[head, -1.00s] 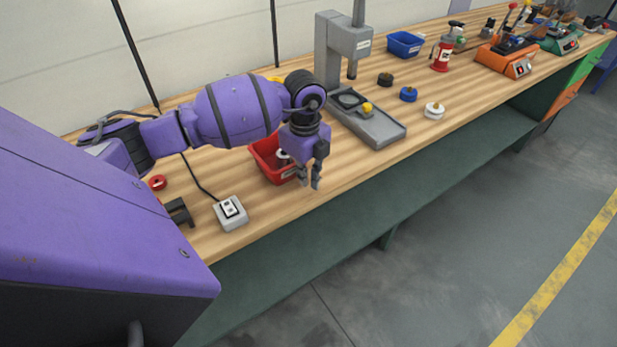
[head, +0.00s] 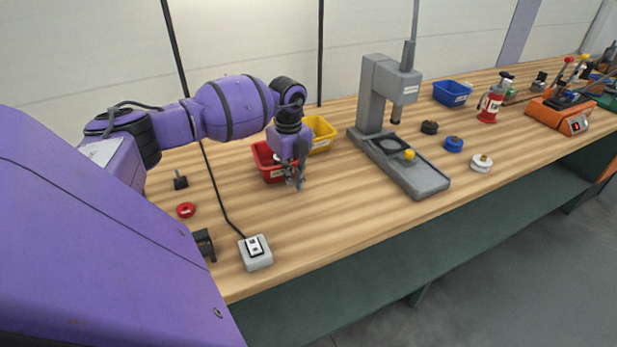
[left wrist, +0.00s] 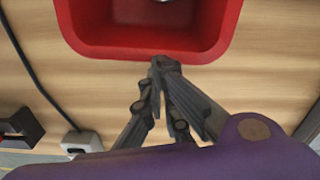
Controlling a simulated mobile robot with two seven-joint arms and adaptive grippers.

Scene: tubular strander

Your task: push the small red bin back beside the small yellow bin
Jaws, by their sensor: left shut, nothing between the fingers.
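The small red bin (head: 266,163) stands on the bench, partly hidden behind my left gripper. The small yellow bin (head: 321,136) stands right of it and a little farther back; my arm covers part of it. My left gripper (head: 296,184) is shut and empty, pointing down at the red bin's front side. In the left wrist view the closed fingertips (left wrist: 160,64) are at the near rim of the red bin (left wrist: 200,52); I cannot tell if they touch. Something light-coloured lies inside the red bin. My right gripper is not in view.
A grey press (head: 378,105) stands right of the yellow bin. A blue bin (head: 452,93) is farther right. Bench space in front of the red bin is clear.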

